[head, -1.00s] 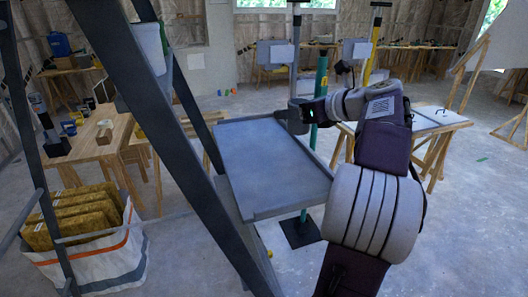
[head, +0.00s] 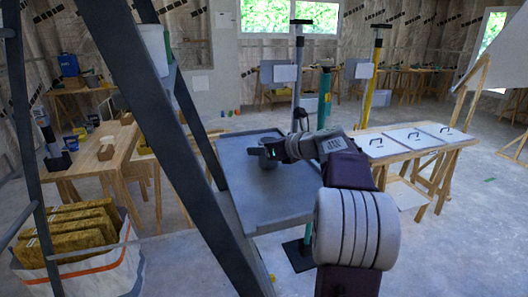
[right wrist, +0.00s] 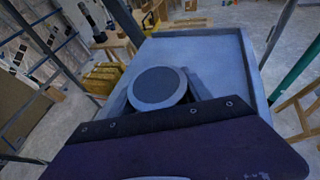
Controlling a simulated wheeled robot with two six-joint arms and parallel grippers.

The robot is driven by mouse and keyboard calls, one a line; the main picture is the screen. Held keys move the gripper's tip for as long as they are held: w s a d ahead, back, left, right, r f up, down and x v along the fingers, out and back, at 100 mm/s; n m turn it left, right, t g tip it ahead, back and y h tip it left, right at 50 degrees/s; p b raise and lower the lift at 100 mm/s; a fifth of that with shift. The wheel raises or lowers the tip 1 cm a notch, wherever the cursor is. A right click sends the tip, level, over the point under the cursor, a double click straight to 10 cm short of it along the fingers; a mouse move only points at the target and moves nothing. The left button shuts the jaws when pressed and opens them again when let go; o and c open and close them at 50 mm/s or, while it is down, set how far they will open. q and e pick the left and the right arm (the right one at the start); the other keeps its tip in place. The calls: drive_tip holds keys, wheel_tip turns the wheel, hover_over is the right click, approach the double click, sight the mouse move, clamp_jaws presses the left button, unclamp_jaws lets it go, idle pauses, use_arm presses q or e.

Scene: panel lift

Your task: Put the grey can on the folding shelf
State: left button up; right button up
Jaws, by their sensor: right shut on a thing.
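The folding shelf (head: 262,200) is a flat grey tray with a low rim, opened level at the side of a dark stepladder (head: 180,145). My right gripper (head: 270,153) reaches in from the right over the shelf. It is shut on the grey can (head: 268,162), which looks small and dark in the head view. In the right wrist view the can's round top (right wrist: 160,87) shows, with the shelf (right wrist: 215,50) around and beyond it. The can is within the shelf's outline; its base is hidden, so I cannot tell whether it touches. My left gripper is not in view.
A bag (head: 85,275) with yellow packs stands at the lower left. A wooden workbench (head: 92,160) is behind it. A table with white panels (head: 410,142) stands at the right. A green post (head: 325,98) rises behind the shelf.

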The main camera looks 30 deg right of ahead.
drive_tip(key=shift+r, duration=0.1)
drive_tip(key=shift+s, duration=0.1)
drive_tip(key=o, duration=1.6)
drive_tip(key=shift+r, duration=0.2)
drive_tip(key=p+v, duration=0.1)
drive_tip(key=v, duration=1.1)
drive_tip(key=shift+f, duration=0.1)
